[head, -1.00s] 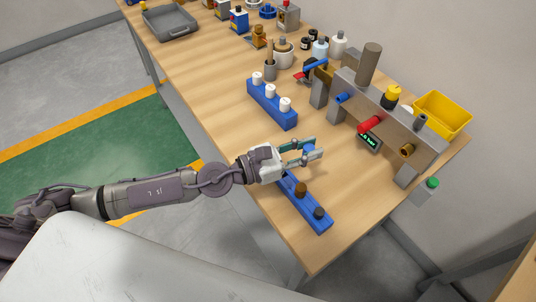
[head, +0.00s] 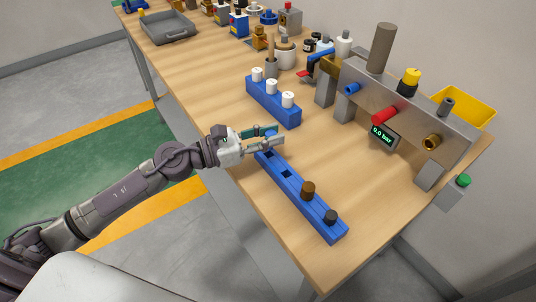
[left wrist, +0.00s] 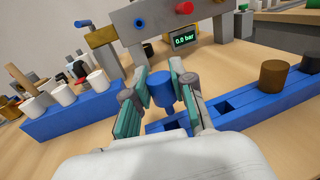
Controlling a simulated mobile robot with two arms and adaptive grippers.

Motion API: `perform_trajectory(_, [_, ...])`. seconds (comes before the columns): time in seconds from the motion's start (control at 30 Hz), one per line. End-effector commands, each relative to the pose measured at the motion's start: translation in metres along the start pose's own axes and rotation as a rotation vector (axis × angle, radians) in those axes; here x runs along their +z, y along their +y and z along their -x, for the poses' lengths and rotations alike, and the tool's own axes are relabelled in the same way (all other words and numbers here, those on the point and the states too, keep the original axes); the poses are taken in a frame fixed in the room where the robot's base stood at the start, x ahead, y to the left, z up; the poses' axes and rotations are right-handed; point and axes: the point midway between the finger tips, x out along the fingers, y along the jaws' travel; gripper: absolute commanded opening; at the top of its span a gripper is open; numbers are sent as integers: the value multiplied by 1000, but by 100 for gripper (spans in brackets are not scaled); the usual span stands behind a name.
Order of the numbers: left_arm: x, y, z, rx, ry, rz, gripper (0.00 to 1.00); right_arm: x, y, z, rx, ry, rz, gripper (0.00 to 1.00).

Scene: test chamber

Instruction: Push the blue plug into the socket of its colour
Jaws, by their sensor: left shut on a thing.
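My left gripper (head: 264,138) is shut on the blue plug (head: 271,132), near the far end of a long blue rack (head: 289,184). The left wrist view shows the plug (left wrist: 161,88) upright between the fingertips, in front of the rack (left wrist: 178,122); I cannot tell its exact height. The blue socket (head: 351,89) is a short blue ring on the front of a grey panel (head: 400,104), well to the right of the plug. It also shows at the top of the left wrist view (left wrist: 139,22). My right gripper is not in view.
The rack holds a brown plug (head: 308,190) and a black plug (head: 330,216) and has empty square holes. A blue block with white pegs (head: 271,103) stands behind. Table between rack and panel is clear.

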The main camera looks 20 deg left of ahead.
Motion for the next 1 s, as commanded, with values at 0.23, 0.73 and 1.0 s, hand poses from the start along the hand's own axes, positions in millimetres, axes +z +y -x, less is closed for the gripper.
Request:
perform_trajectory(0.23, [-24, 4, 3, 1, -1, 6, 1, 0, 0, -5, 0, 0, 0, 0])
perform_trajectory(0.73, [-42, 4, 2, -1, -1, -1, 1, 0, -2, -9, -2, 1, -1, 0])
perform_trajectory(1.0, [-43, 4, 2, -1, -1, -1, 49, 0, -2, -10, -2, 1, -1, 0])
